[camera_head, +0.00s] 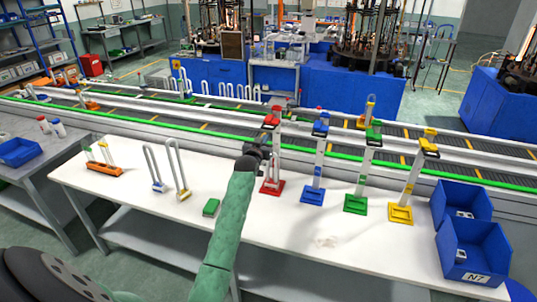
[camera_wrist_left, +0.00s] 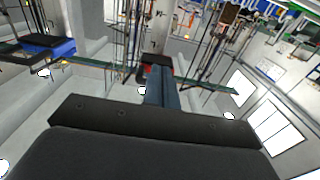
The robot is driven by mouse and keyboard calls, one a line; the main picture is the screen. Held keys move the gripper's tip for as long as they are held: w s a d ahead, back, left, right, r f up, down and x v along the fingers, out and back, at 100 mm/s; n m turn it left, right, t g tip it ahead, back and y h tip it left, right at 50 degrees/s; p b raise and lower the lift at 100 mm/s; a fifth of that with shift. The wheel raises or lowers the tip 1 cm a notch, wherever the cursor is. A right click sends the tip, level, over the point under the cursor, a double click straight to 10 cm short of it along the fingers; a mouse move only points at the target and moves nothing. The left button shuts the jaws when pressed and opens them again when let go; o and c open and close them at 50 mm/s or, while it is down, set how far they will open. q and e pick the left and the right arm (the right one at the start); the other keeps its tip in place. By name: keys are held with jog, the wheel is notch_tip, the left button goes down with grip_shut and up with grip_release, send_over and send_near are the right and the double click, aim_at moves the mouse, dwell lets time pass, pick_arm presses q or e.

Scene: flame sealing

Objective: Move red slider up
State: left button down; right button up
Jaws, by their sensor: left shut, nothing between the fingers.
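The red slider (camera_head: 272,118) sits near the top of the upright post on the red-based stand (camera_head: 271,187) on the white table. My left gripper (camera_head: 264,140) is shut and empty, just below the red slider and close beside the post. Whether it touches the slider I cannot tell. In the left wrist view, the closed fingers (camera_wrist_left: 159,88) point up the picture, with a red part (camera_wrist_left: 147,70) partly hidden behind their tips. My right gripper is not in view.
Blue (camera_head: 312,196), green (camera_head: 355,204) and yellow (camera_head: 400,213) stands are in a row to the right, then blue bins (camera_head: 470,250). A green block (camera_head: 211,207) and U-shaped tubes (camera_head: 178,170) are on the left. A conveyor (camera_head: 215,128) runs behind.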

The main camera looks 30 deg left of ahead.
pick_arm(q)
jog(key=v, duration=0.6)
dwell(0.4)
jog(key=shift+s, duration=0.1)
